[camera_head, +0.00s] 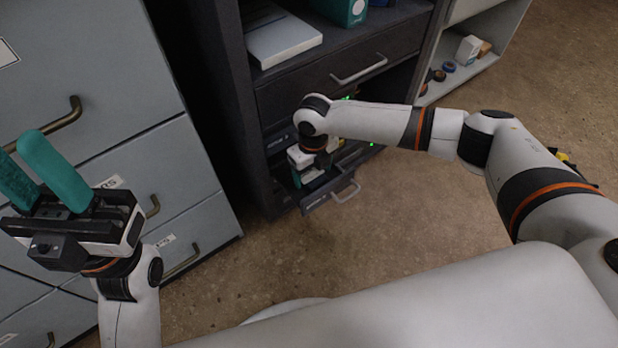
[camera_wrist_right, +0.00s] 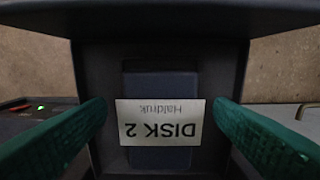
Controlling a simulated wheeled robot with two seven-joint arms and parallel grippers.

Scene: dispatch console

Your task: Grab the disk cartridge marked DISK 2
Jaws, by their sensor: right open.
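The disk cartridge marked DISK 2 (camera_wrist_right: 160,158) is dark, with a white label that reads upside down in the right wrist view. It sits inside a dark-walled drawer or slot. My right gripper (camera_wrist_right: 160,112) is open, with one green finger on each side of the label; I cannot tell whether they touch the cartridge. In the head view my right gripper (camera_head: 312,172) is down at the pulled-out lower drawer (camera_head: 322,198) of the dark cabinet, and the cartridge cannot be made out there. My left gripper (camera_head: 32,165) is open and empty at the left.
The dark cabinet has a closed upper drawer (camera_head: 335,75) and a shelf with a white box (camera_head: 283,40) and a green binder (camera_head: 343,10). Grey filing drawers (camera_head: 100,75) stand at the left. A low shelf with small items (camera_head: 468,48) is at the right. The floor is clear.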

